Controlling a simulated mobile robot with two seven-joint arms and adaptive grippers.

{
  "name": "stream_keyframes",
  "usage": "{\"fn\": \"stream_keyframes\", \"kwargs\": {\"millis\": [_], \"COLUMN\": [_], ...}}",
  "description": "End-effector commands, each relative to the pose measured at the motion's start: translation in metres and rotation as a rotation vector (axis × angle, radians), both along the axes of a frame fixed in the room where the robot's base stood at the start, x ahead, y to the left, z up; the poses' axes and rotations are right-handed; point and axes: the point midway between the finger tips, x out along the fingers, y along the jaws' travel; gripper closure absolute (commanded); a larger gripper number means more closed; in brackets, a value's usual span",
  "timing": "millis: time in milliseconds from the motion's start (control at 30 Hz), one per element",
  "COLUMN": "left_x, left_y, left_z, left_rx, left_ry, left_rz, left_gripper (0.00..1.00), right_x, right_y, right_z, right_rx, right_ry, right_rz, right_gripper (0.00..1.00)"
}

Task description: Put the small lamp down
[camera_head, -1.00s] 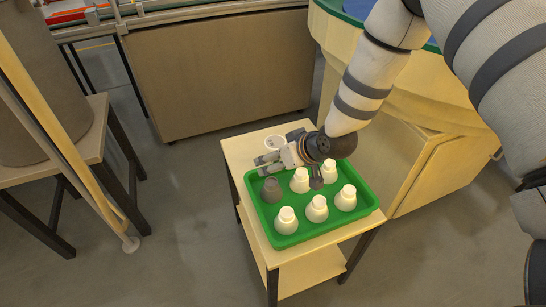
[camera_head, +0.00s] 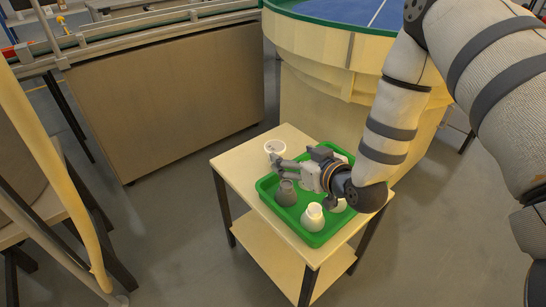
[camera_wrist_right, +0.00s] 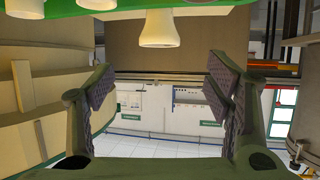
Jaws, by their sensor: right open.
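My right gripper (camera_head: 284,174) is open over the back left part of the green tray (camera_head: 321,238), close to a grey lamp (camera_head: 286,194) standing in it. In the wrist view, nothing is between its two spread fingers (camera_wrist_right: 158,86). A white lamp (camera_head: 313,217) stands upright in the tray's front part. Another white lamp (camera_head: 339,206) is partly hidden by my right wrist. The wrist view shows one pale lamp (camera_wrist_right: 159,28) beyond the fingers, and parts of others at its top edge. I cannot tell which one is the small lamp. My left gripper is out of view.
The tray sits on a small wooden table (camera_head: 235,163) with a lower shelf (camera_head: 262,245). A large round-fronted stand (camera_head: 318,60) is behind, and a brown cabinet (camera_head: 165,95) is at the left. Floor is clear in front.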

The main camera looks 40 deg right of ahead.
Motion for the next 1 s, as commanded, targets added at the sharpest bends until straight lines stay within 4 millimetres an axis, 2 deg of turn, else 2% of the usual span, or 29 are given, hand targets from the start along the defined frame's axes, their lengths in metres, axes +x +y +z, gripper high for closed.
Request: {"fn": "stream_keyframes", "kwargs": {"millis": [100, 333, 533, 633, 833, 1000], "left_x": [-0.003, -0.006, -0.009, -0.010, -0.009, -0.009], "left_y": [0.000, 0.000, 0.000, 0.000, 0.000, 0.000], "left_z": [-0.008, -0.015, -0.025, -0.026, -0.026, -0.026], "left_rx": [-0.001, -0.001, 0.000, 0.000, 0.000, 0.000], "left_ry": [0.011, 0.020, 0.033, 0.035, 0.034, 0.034], "left_rz": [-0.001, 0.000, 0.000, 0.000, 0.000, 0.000], "left_gripper": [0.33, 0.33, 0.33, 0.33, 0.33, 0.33], "right_x": [0.025, 0.057, 0.092, 0.101, 0.102, 0.102], "right_y": [-0.003, -0.006, -0.010, -0.011, -0.011, -0.011], "right_z": [-0.014, -0.026, -0.043, -0.044, -0.043, -0.043], "right_rx": [-0.002, 0.000, 0.000, 0.001, 0.002, 0.002], "right_ry": [-0.001, 0.002, 0.002, 0.002, 0.002, 0.002], "right_rz": [0.002, 0.002, 0.002, 0.002, 0.001, 0.001], "right_gripper": [0.28, 0.28, 0.28, 0.28, 0.28, 0.66]}}
